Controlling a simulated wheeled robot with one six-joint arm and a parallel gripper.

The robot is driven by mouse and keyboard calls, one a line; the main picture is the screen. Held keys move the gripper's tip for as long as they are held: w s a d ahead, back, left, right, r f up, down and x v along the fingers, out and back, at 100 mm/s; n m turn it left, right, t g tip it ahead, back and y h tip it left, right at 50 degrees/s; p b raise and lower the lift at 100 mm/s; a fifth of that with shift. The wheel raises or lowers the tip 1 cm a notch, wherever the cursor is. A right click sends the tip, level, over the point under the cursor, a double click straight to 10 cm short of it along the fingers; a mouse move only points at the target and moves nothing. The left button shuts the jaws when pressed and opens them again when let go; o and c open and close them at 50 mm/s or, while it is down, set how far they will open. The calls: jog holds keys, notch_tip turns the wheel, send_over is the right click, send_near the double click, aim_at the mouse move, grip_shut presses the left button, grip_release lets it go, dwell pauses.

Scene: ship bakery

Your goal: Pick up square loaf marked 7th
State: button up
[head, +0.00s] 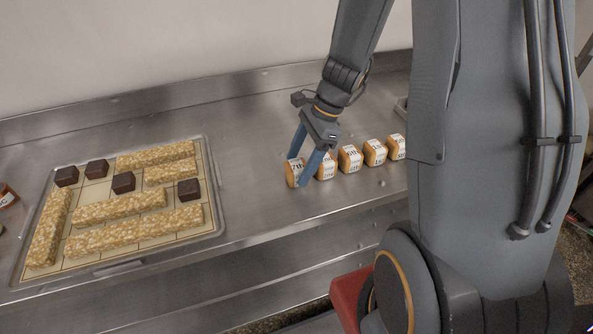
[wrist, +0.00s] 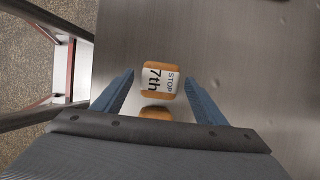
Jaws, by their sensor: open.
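The square loaf marked 7th (head: 294,171) is small and orange-brown with a white label. It stands on the steel counter at the left end of a row of similar loaves. My gripper (head: 302,168) is open and comes down over it, with one blue finger at its far side and one at its near side in the head view. In the wrist view the 7th loaf (wrist: 160,79) lies between and slightly beyond the open fingertips (wrist: 159,76), with a gap on each side.
Several labelled loaves (head: 350,158) continue the row to the right; one neighbour (wrist: 155,113) shows partly in the wrist view. A tray (head: 218,216) with long oat-coloured bars and dark cubes lies at left. The counter (head: 246,170) between tray and row is clear.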

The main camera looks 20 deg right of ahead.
jog(key=shift+x, duration=1.1)
jog(key=c, duration=1.1)
jog(key=shift+c, duration=0.2)
